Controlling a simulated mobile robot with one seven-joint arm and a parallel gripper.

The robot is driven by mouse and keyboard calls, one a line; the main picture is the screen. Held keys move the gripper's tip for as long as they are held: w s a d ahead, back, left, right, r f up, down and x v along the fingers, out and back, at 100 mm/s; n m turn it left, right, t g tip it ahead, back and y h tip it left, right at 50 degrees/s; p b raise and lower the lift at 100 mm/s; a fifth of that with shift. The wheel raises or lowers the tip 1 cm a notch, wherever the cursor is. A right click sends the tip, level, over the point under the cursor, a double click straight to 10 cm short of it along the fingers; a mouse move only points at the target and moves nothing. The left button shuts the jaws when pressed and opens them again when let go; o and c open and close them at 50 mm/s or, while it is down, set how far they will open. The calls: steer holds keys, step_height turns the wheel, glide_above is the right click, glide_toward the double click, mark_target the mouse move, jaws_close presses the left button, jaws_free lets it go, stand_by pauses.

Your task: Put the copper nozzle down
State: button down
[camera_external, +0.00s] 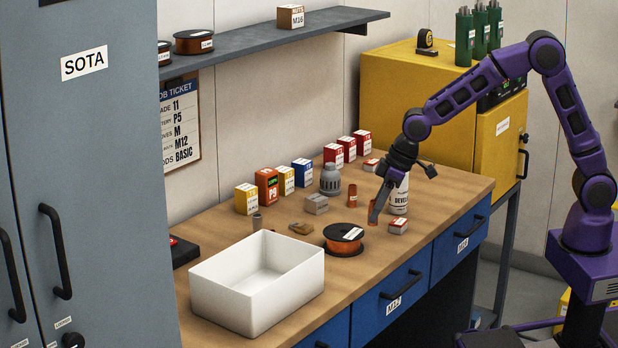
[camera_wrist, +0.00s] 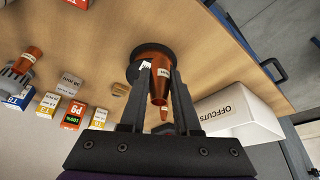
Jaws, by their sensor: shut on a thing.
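My gripper (camera_external: 375,214) is shut on a copper nozzle (camera_wrist: 158,86), a small orange-brown tapered piece between the fingers in the wrist view. In the external view the gripper points down over the wooden bench (camera_external: 430,200), right of the wire spool, and only a little copper shows beside the fingers. I cannot tell whether the held nozzle touches the bench. A second copper piece (camera_external: 352,196) stands upright on the bench to the left of the gripper, beside a grey domed part (camera_external: 330,180).
A copper wire spool (camera_external: 343,239) and a white open bin (camera_external: 235,308), labelled OFFCUTS in the wrist view (camera_wrist: 232,112), stand to the left. Several coloured boxes line the back.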

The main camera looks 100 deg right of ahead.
steer(key=d+r+m, duration=0.2)
steer(key=d+r, duration=0.1)
steer(key=d, duration=0.7)
steer(key=shift+h, duration=0.3)
steer(key=shift+w+d+f+b, duration=0.1)
steer(key=shift+d+f+b, duration=0.05)
steer(key=shift+f, duration=1.55)
steer(key=shift+w+d+f+b, duration=0.1)
steer(key=shift+f+b, duration=0.1)
steer(key=shift+f, duration=1.5)
steer(key=shift+d+f+b, duration=0.15)
steer(key=shift+f, duration=1.55)
steer(key=c, duration=0.6)
jaws_free()
steer(key=shift+c, duration=0.2)
steer(key=shift+r, duration=0.5)
steer(key=v, duration=1.1)
steer(key=shift+s+r+p, duration=0.1)
steer(key=shift+r+p, duration=0.05)
steer(key=shift+p, duration=0.2)
steer(key=shift+c, duration=0.2)
